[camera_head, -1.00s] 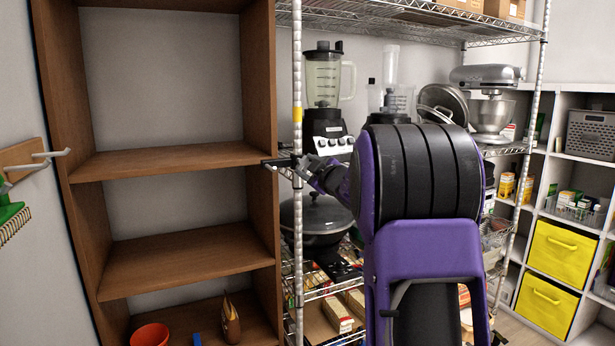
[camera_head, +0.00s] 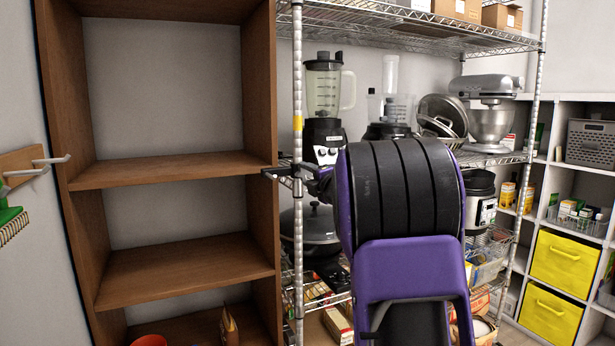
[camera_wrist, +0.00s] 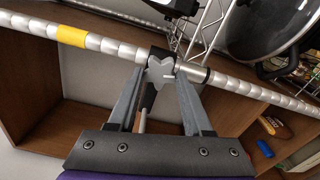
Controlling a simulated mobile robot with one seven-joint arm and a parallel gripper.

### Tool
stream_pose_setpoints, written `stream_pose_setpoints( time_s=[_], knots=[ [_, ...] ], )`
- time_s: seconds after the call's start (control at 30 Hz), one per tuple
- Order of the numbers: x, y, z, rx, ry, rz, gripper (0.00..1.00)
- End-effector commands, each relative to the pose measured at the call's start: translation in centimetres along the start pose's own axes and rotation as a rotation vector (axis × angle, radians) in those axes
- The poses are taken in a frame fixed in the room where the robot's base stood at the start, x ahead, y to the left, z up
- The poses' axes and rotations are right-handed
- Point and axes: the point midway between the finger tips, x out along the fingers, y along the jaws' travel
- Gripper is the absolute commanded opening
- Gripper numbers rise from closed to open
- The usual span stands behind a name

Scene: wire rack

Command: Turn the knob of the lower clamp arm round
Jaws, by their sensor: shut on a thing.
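A black clamp arm (camera_head: 276,171) sits on the chrome front post of the wire rack, below the post's yellow band. In the wrist view its grey star-shaped knob (camera_wrist: 160,70) faces me. My gripper (camera_wrist: 161,74) is shut on this knob, one finger on each side of it. A dark bar with a thin lighter rod (camera_wrist: 143,120) shows between the fingers below the knob. In the head view my arm hides much of the rack, and the knob is too small to make out. Only one clamp arm is clear to me.
The chrome post (camera_head: 298,75) runs close past my fingertips. A wooden shelf unit (camera_head: 262,90) stands just left of it. A blender (camera_head: 324,100), a lidded pan (camera_head: 312,233) and a stand mixer (camera_head: 490,100) stand on the wire rack. Yellow bins (camera_head: 565,262) are at the right.

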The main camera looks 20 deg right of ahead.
Motion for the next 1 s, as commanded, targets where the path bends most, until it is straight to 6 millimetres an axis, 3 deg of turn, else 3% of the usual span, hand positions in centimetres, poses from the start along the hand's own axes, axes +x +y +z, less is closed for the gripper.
stream_pose_setpoints(
  time_s=[0.6,1.0],
  knots=[
    [0.01,-0.18,0.0,-0.563,0.0,-0.001,0.0],
    [0.0,-0.19,0.06,-0.783,0.0,0.0,0.0]
  ],
)
